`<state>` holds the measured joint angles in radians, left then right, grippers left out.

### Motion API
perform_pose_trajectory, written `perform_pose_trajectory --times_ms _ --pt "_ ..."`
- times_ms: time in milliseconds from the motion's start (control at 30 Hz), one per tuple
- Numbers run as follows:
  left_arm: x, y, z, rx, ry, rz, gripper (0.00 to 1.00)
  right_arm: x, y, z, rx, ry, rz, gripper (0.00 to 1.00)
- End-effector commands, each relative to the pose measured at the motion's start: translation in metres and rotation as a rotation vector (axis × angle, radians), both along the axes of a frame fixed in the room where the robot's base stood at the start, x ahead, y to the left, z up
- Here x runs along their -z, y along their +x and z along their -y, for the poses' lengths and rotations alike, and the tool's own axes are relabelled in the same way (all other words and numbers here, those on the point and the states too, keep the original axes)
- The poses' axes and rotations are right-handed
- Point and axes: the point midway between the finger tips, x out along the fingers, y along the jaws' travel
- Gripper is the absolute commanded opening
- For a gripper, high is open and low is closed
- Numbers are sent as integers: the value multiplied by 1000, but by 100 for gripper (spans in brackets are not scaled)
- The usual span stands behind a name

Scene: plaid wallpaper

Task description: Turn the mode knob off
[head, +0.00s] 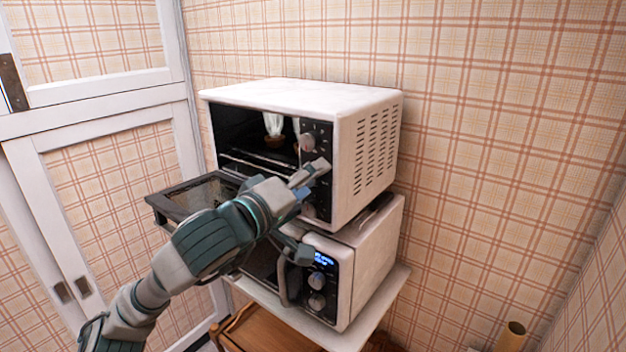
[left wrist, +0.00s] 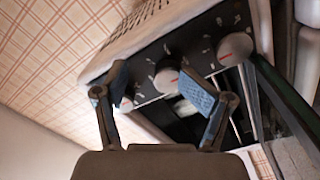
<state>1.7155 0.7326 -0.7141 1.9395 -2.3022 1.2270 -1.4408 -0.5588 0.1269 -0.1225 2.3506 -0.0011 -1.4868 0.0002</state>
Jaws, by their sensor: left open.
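The white toaster oven (head: 345,102) stands on another appliance, with its glass door (head: 178,200) dropped open. Its black control panel carries knobs in a column; the top knob (head: 307,141) is clear in the head view, and those below are partly hidden by my gripper. My left gripper (head: 311,210) is open in front of the panel's lower part. I cannot tell contact or which is the mode knob.
A lower white appliance (head: 368,255) with a blue display and knobs sits beneath on a stand (head: 385,300). A small item with a white top and brown base (head: 274,138) is inside the upper oven. Plaid wall stands behind; a white-framed door (head: 110,110) is at left.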

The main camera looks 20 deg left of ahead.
Motion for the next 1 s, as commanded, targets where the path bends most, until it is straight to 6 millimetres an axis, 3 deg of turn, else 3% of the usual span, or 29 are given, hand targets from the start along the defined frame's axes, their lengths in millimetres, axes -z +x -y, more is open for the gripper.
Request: perform_pose_trajectory --times_ms 300,500,567,1000 --pt "-2 1 11 -6 9 0 60 0 0 -9 9 24 1 40" --pt "-2 1 17 -3 13 -1 10 0 0 -7 7 18 0 40" --pt "-2 1 16 -1 11 1 0 1 0 -5 5 14 0 40" --pt "-2 1 7 -5 -22 -9 0 1 -1 -2 -1 4 -4 40"
